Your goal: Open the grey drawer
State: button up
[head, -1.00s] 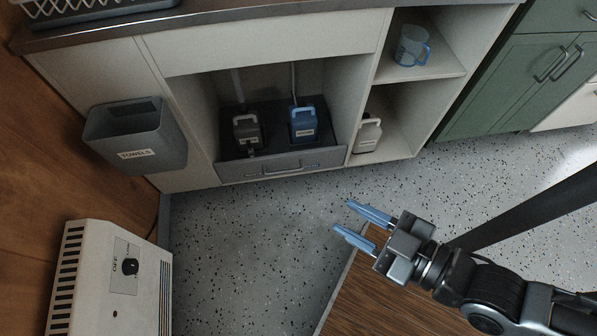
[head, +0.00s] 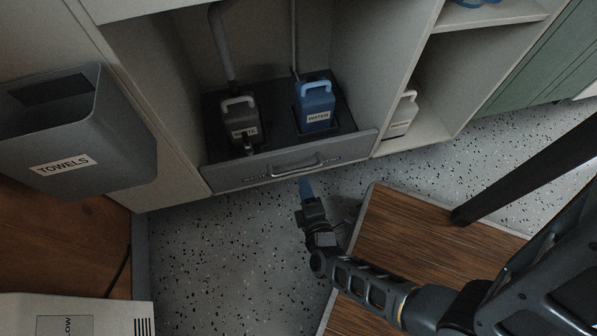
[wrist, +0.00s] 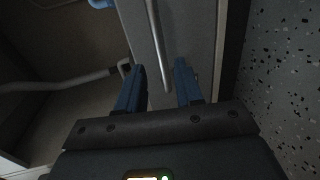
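The grey drawer (head: 235,176) is the low front at the bottom of the sink cabinet, with a bar handle (head: 298,169) across its middle. In the wrist view the handle (wrist: 157,40) runs between my two finger lines, with the drawer front (wrist: 190,25) behind it. My gripper (head: 304,182) is just below and in front of the handle in the head view. In the wrist view my gripper (wrist: 160,70) has its blue fingers apart, with a gap on both sides of the bar. I cannot tell how deep the bar sits between them.
A dark waste container (head: 242,122) and a blue water container (head: 316,106) stand behind the drawer front. A grey towels bin (head: 75,130) hangs at left. A wooden-topped surface (head: 400,215) lies right of the gripper. Speckled floor (head: 215,255) is free in front.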

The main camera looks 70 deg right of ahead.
aim_at(299, 169)
jog(key=b+x, duration=0.2)
jog(key=x, duration=0.5)
jog(key=shift+w+d+f, duration=0.1)
jog(key=shift+w+d, duration=0.1)
jog(key=shift+d, duration=0.05)
grip_shut()
dwell(0.4)
